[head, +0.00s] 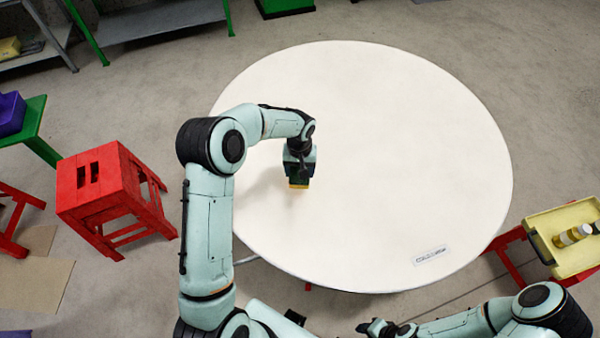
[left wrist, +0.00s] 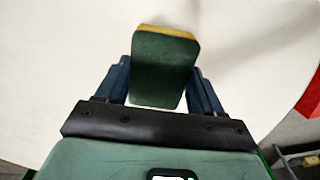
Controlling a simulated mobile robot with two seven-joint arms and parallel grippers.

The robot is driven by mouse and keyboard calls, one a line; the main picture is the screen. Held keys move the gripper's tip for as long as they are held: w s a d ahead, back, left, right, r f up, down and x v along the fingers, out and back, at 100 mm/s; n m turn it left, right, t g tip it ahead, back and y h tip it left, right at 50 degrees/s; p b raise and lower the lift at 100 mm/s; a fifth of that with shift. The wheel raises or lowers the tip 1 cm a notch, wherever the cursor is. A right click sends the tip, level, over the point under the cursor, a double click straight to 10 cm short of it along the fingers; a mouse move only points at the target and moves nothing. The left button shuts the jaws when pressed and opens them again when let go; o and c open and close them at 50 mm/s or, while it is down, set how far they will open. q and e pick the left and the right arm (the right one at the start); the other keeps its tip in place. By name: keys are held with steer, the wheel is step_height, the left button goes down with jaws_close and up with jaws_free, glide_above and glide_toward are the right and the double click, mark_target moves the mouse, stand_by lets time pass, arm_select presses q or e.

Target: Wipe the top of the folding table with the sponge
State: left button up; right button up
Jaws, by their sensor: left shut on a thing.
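My left gripper (head: 299,172) is over the left-centre part of the top. It is shut on the sponge (left wrist: 165,65), which is dark green with a yellow-orange layer at its far end. In the head view the sponge's yellow edge (head: 299,184) shows below the fingers, at or just above the tabletop; I cannot tell if it touches. My right gripper (head: 378,327) is low at the bottom edge, its fingers unclear.
A red stool (head: 100,180) stands left of the table. A yellow tray (head: 560,222) with a bottle (head: 572,235) is at the right on a red stand. A small label (head: 430,256) is on the tabletop near its front right edge. The tabletop is otherwise clear.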

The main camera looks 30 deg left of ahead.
arm_select(q)
steer(key=shift+r+p, duration=0.55)
steer(key=shift+r, duration=0.85)
arm_select(e)
steer(key=shift+w+d+r, duration=0.2)
steer(key=shift+w+r, duration=0.35)
steer(key=shift+r, duration=0.35)
arm_select(q)
steer(key=shift+f, duration=0.1)
arm_select(e)
steer(key=shift+f, duration=0.1)
